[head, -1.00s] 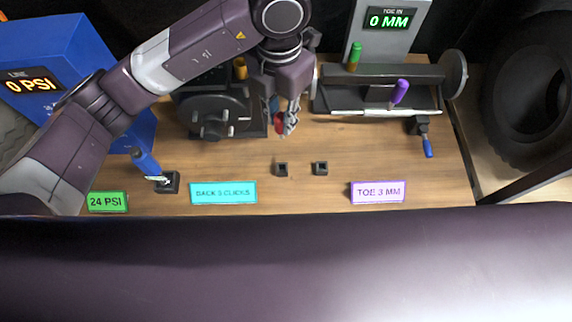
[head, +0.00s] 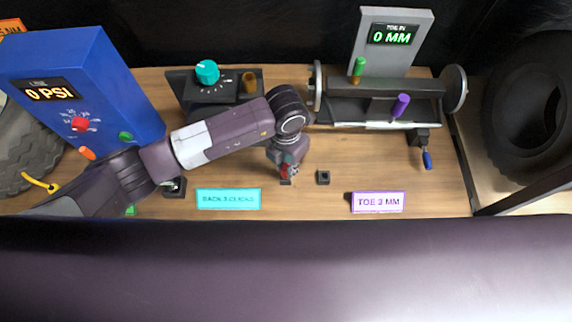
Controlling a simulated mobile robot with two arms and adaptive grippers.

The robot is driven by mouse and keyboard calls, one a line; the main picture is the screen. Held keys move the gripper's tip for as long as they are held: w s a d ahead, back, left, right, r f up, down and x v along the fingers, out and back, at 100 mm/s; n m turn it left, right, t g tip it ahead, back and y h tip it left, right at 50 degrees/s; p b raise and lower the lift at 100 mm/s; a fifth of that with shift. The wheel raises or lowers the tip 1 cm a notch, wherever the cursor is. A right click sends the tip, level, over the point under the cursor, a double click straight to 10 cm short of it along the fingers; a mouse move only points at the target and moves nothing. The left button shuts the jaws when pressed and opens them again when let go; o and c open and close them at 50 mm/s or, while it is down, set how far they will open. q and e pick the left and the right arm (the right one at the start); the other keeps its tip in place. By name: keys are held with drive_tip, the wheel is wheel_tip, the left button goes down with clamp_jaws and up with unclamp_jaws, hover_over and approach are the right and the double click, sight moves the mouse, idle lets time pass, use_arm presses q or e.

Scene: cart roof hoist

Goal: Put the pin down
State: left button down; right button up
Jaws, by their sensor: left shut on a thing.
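My left gripper (head: 287,174) points down over the wooden bench, shut on the pin. Only a small red part of the pin (head: 288,170) shows between the fingers; the rest is hidden. My right gripper is not in view.
A blue pressure box (head: 105,75) stands at left. A device with a teal knob (head: 207,72) is behind my arm. The toe gauge (head: 390,50) stands at back right. A cyan label (head: 228,199) and a purple-edged label (head: 377,203) stand at the front. The bench right of the second holder is clear.

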use_arm(q)
drive_tip(key=shift+f, duration=0.25)
drive_tip(key=shift+f, duration=0.2)
drive_tip(key=c, duration=1.7)
unclamp_jaws()
drive_tip(key=shift+c, duration=0.2)
drive_tip(key=shift+r, duration=0.2)
